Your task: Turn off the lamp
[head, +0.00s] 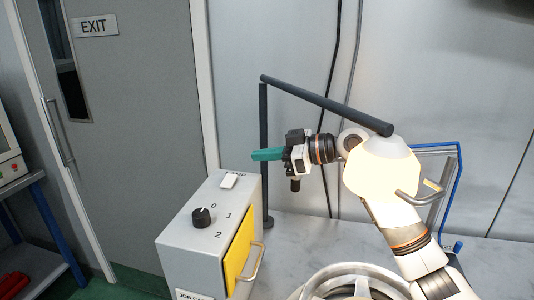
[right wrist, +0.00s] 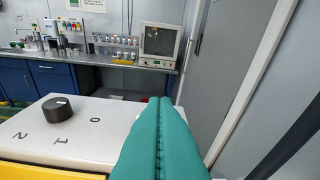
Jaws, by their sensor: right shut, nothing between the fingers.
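The lamp hangs from a dark post and bar (head: 330,105); its shade (head: 380,175) glows warm white, so it is lit. A grey box (head: 190,250) on the bench carries a white rocker switch (head: 229,180) and a black knob (head: 201,217) marked 0, 1, 2. The knob also shows in the right wrist view (right wrist: 58,110). My right gripper (head: 254,155) has its teal fingers shut with nothing between them. It is above and to the right of the switch, apart from it. In the right wrist view the fingers (right wrist: 160,100) hide part of the box top. My left gripper is not in view.
The dark post (head: 264,190) stands close to the right gripper. A round metal rim (head: 335,272) lies at the front. The grey bench (head: 310,235) right of the box is partly clear.

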